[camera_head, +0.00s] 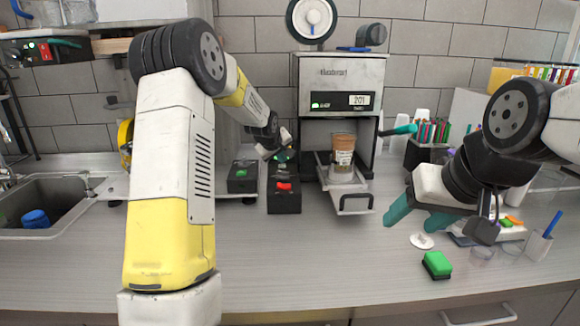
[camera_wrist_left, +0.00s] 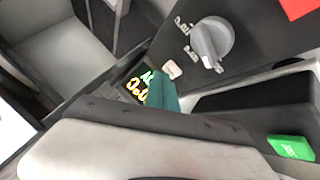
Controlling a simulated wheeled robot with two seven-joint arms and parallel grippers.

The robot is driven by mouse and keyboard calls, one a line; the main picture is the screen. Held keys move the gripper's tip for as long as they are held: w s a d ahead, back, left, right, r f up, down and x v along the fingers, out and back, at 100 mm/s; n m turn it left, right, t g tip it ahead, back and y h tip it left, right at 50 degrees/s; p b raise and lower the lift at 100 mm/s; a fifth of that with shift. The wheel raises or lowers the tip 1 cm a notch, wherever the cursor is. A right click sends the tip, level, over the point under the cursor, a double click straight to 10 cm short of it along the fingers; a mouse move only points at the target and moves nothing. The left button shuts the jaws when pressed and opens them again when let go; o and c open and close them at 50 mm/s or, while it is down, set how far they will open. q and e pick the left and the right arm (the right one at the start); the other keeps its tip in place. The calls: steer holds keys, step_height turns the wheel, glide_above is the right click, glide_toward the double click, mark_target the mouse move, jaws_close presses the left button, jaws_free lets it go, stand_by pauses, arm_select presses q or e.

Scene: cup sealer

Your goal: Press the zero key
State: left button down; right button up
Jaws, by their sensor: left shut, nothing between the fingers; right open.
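My left gripper (camera_head: 281,157) is shut and empty. It points down over the far end of a black box with a red switch (camera_head: 284,187). In the left wrist view its teal fingers (camera_wrist_left: 163,90) are beside a small pale key (camera_wrist_left: 172,69) and cover part of a lit display (camera_wrist_left: 133,87) with orange digits. I take the pale key for the zero key; its label is unreadable. Whether the fingertips touch the key or panel, I cannot tell. My right gripper (camera_head: 409,224) is open and empty above the counter at the right.
A grey knob (camera_wrist_left: 212,42) stands close to the key. A box with a green button (camera_head: 240,175) is to the left. The sealer (camera_head: 340,72) holds a brown cup (camera_head: 343,150) on its drawer. The front-middle counter is clear.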

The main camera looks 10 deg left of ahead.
mark_target(281, 166)
arm_select(q)
steer(key=shift+f, duration=0.5)
stand_by(0.6)
steer(key=shift+r, duration=0.9)
steer(key=shift+r, duration=2.5)
